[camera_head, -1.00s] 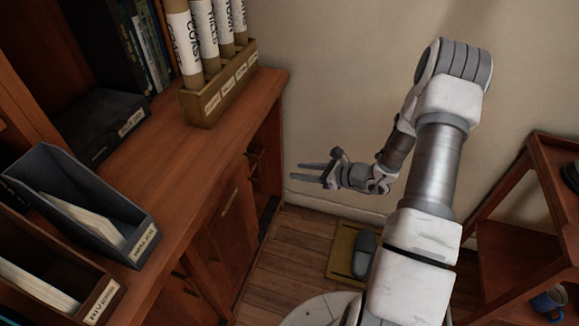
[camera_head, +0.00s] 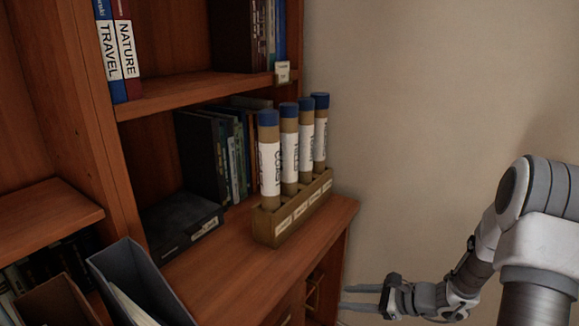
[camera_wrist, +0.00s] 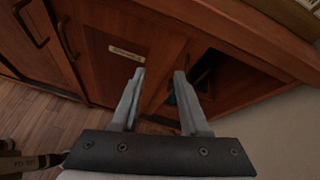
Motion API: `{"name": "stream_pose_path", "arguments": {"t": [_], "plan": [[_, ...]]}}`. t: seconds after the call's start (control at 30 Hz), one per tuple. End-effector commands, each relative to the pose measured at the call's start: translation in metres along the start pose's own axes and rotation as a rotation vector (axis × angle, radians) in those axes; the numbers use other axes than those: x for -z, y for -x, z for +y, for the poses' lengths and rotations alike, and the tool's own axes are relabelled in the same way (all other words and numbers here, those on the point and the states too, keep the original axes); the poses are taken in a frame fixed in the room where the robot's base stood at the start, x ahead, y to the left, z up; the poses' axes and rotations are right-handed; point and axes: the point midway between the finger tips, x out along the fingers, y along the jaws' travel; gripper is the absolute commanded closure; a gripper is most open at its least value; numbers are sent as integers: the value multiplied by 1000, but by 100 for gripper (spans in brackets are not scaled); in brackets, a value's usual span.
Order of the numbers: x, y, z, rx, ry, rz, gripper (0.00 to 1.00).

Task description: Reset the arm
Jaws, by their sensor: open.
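My gripper (camera_head: 362,298) is open and empty in the head view, low and right of the cabinet, with its fingers pointing left toward the cabinet's end. In the wrist view my gripper (camera_wrist: 158,92) shows two separated fingers with nothing between them. Beyond the fingers are the wooden cabinet doors (camera_wrist: 112,72) and a dark open compartment (camera_wrist: 212,75). My arm is bent, at the right of the head view.
The wooden counter (camera_head: 222,275) holds a rack (camera_head: 290,212) with several labelled, blue-capped tubes. A dark box (camera_head: 180,225) and grey file holder (camera_head: 135,280) stand left. Shelves with books (camera_head: 118,50) rise behind. Bare wall (camera_head: 420,110) lies right of the cabinet.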

Motion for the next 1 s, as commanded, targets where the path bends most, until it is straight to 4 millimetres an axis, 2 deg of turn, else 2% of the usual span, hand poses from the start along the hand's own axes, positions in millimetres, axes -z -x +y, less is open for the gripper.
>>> {"name": "stream_pose_path", "arguments": {"t": [0.03, 0.1, 0.4, 0.7, 1.0], "plan": [[-20, 4, 5, -40, 78, 15, 55], [-41, 8, 15, -99, 180, 36, 55], [-114, 38, 64, -329, 617, 148, 55], [-160, 81, 111, -516, 1047, 290, 55], [-187, 133, 145, -652, 1461, 470, 55]]}}
